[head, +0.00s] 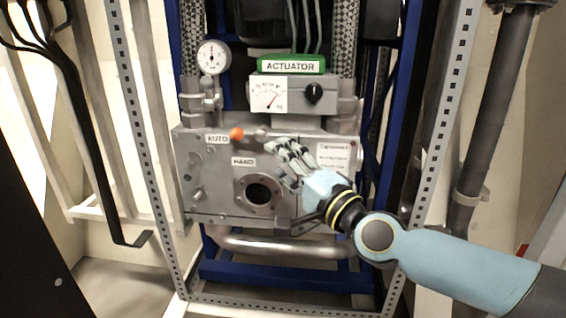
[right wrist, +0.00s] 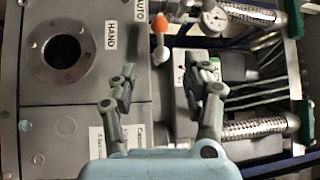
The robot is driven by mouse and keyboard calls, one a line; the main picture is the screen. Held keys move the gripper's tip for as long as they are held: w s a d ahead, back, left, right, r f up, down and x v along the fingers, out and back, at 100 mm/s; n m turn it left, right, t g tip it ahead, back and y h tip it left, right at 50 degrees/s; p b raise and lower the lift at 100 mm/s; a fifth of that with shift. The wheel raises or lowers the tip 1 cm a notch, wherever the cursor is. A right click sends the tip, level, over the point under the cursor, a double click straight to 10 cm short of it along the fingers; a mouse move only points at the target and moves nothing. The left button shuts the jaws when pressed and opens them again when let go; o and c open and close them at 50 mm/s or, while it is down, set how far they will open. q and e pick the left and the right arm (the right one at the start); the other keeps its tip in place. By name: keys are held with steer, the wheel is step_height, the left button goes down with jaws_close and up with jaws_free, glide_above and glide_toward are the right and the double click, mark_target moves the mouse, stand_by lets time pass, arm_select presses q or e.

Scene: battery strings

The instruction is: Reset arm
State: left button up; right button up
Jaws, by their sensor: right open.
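The grey actuator gearbox (head: 215,165) stands in the middle of the head view. A short lever with an orange ball knob (head: 236,134) is on its upper face, with the knob beside the AUTO label (head: 217,139). The HAND label (head: 243,161) is below it. In the right wrist view the orange knob (right wrist: 160,23) and its pivot (right wrist: 160,54) show at the top. My right gripper (head: 284,150) is open and empty, in front of the gearbox, right of the knob and apart from it. It also shows in the right wrist view (right wrist: 166,80). My left gripper is not in view.
A round flange opening (head: 258,193) is below the HAND label. Above are a pressure gauge (head: 213,57), a dial meter (head: 270,95) with a black knob (head: 314,92), and a green ACTUATOR sign (head: 291,65). Perforated metal posts (head: 445,110) stand at both sides.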

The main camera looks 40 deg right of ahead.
stand_by(0.3)
steer(key=s+f+n+g+p, duration=0.1)
steer(key=s+f+n+g, duration=0.2)
steer(key=f, duration=0.8)
steer(key=s+f+n+g+p, duration=0.1)
steer(key=s+f+g+p, duration=0.3)
steer(key=f, duration=0.6)
steer(key=s+f+n+g+b, duration=0.1)
steer(key=s+f+n+g, duration=0.3)
steer(key=f, duration=0.7)
steer(key=s+a+f+n+g, duration=0.1)
steer(key=s+f, duration=0.4)
steer(key=s, duration=0.6)
steer(key=s+a+f+n+g, duration=0.2)
steer(key=s+f+n+g, duration=0.2)
steer(key=s, duration=0.8)
steer(key=s+a+f+n+g, duration=0.2)
steer(key=s+f+n+g, duration=0.1)
steer(key=s+f, duration=0.5)
steer(key=s+n, duration=0.1)
steer(key=s, duration=0.2)
steer(key=shift+s+n+y+p, duration=0.4)
